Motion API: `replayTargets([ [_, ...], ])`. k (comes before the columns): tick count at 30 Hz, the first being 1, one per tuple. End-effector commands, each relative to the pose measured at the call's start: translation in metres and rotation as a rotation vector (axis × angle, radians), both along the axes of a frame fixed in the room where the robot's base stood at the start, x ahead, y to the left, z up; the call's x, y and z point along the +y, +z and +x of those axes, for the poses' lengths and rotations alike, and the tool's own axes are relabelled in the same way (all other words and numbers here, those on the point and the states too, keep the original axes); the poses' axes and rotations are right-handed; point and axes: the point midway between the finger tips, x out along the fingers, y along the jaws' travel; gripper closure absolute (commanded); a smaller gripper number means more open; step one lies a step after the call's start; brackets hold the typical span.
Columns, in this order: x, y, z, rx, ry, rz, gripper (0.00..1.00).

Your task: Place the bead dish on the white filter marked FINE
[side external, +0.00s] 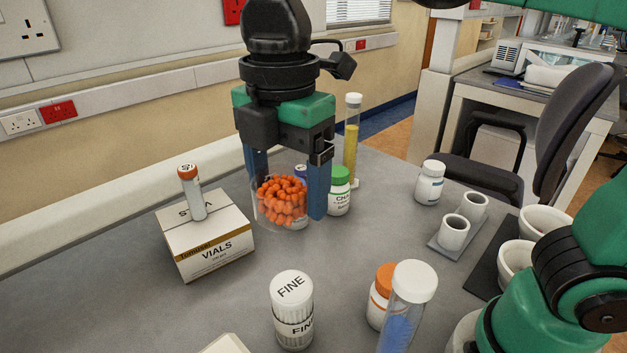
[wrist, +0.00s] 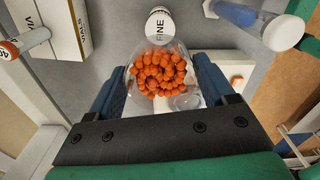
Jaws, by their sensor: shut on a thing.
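The bead dish (side external: 281,205) is a clear round vessel filled with orange beads. My gripper (side external: 287,200) points down, with its blue fingers shut on the dish from both sides. In the wrist view the dish (wrist: 158,76) sits upright between the fingertips. I cannot tell whether its bottom touches the bench. The FINE filter (side external: 293,312) is a white ribbed cylinder standing upright, marked FINE on its top and side. It stands apart from the dish, nearer the side camera, with nothing on top. In the wrist view the filter (wrist: 161,24) is just beyond the dish, partly overlapped by it.
A VIALS box (side external: 208,243) with an orange-capped vial (side external: 192,195) on top is left of the dish. A green-capped bottle (side external: 339,193) and yellow tube (side external: 351,140) stand behind. An orange-capped bottle (side external: 378,298) and white-capped blue tube (side external: 405,305) stand right of the filter.

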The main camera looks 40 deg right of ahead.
Motion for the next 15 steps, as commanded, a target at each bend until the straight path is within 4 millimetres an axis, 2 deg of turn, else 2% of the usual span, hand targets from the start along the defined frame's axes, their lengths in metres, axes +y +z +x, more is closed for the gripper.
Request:
replayTargets([
  [1, 0.000, -0.013, 0.000, 0.000, -0.001, 0.000, 0.78],
  [6, 0.000, -0.050, 0.000, 0.000, -0.001, 0.000, 0.78],
  [9, 0.000, -0.065, 0.001, 0.000, -0.002, 0.000, 0.78],
  [15, 0.000, -0.079, 0.001, 0.000, -0.002, 0.000, 0.78],
])
